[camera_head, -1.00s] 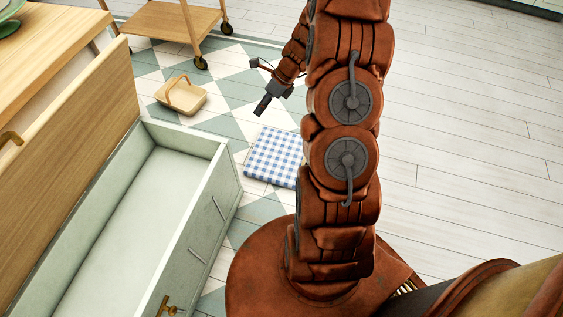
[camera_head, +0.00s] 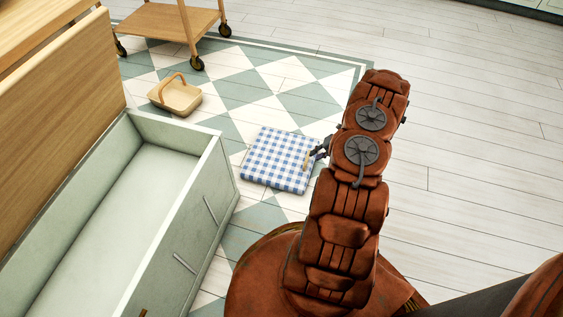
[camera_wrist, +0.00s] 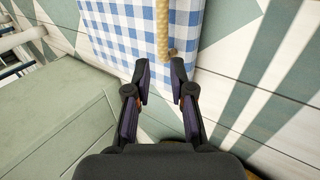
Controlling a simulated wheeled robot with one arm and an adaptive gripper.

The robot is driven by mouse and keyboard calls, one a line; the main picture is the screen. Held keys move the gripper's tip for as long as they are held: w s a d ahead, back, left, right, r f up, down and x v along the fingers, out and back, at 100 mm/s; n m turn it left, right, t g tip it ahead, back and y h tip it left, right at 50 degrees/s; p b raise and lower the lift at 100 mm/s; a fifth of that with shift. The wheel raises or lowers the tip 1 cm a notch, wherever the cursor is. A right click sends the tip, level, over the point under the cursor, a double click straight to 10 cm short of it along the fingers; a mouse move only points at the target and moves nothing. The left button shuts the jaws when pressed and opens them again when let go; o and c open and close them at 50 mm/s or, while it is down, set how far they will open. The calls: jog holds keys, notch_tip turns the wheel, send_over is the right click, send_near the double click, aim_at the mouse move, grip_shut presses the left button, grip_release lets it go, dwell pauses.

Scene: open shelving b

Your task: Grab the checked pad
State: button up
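The blue-and-white checked pad (camera_head: 276,160) lies flat on the floor, and it also shows at the top of the wrist view (camera_wrist: 118,30). A beige rope-like strip (camera_wrist: 163,25) shows at the pad's right part in the wrist view, running down to the gap between my fingertips. My gripper (camera_wrist: 160,70) is open, with a clear gap between its fingers. In the head view my gripper (camera_head: 318,153) is at the pad's right edge, partly hidden by my arm. Whether the fingers touch the pad or strip I cannot tell.
An open pale green drawer (camera_head: 212,190) stands left of the pad, and its side fills the lower left of the wrist view. A small basket (camera_head: 176,97) and a wheeled wooden cart (camera_head: 165,25) are farther back. The floor to the right (camera_head: 470,150) is clear.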

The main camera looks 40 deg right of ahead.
aim_at(307, 161)
jog(key=shift+s+b+x, duration=0.15)
jog(key=shift+b+x, duration=0.75)
jog(key=shift+x, duration=1.1)
jog(key=shift+s+b+x, duration=0.1)
jog(key=shift+b+x, duration=0.75)
jog(key=shift+x, duration=1.2)
jog(key=shift+f, duration=0.1)
grip_shut()
